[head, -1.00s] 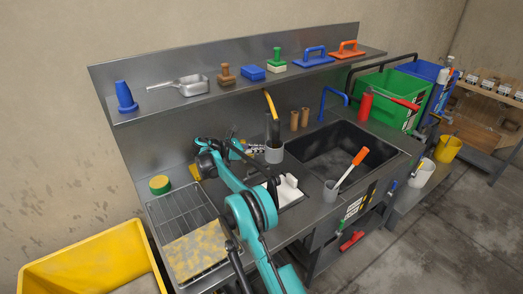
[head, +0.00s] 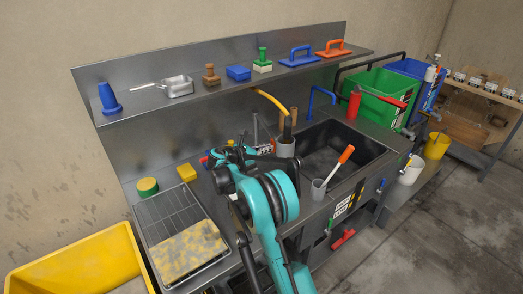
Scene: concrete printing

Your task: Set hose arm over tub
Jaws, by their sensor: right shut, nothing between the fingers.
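The hose arm (head: 271,101) is a yellow curved pipe with a dark lower sleeve. It rises from a grey round base on the counter, and its free end points left, away from the tub. The tub (head: 375,161) is the dark rectangular basin set into the counter, right of the hose arm. My right gripper (head: 262,138) is small and partly hidden behind my teal arm. It is shut and empty, just left of the hose arm's base; I cannot tell whether it touches the hose arm. My left gripper is not in view.
A blue tap (head: 322,92) and brown cylinders stand behind the tub. A wire rack (head: 166,208) and green-yellow sponge (head: 147,187) are at left. A shelf (head: 220,94) overhangs the back.

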